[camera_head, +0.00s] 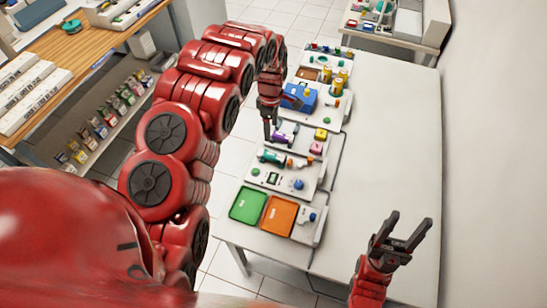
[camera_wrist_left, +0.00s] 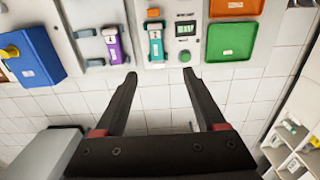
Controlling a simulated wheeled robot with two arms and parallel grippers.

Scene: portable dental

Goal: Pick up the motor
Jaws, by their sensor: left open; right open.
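Two handheld devices could be the motor; I cannot tell which. A teal and white device (camera_head: 271,157) lies on a white panel on the table, and it also shows in the left wrist view (camera_wrist_left: 156,42). A purple and white device (camera_head: 286,133) lies behind it on another panel, also in the left wrist view (camera_wrist_left: 113,45). My left gripper (camera_head: 270,130) is open and empty above the left table edge. In the left wrist view its fingertips (camera_wrist_left: 160,78) are apart, with both devices beyond them. My right gripper (camera_head: 408,219) is open and empty over the table's front right.
A green tray (camera_head: 248,205) and an orange tray (camera_head: 279,215) sit at the table's front left. A blue box (camera_head: 298,97) and yellow cylinders (camera_head: 337,85) stand farther back. The table's right side (camera_head: 380,140) is clear. A wooden-topped counter (camera_head: 85,55) stands left.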

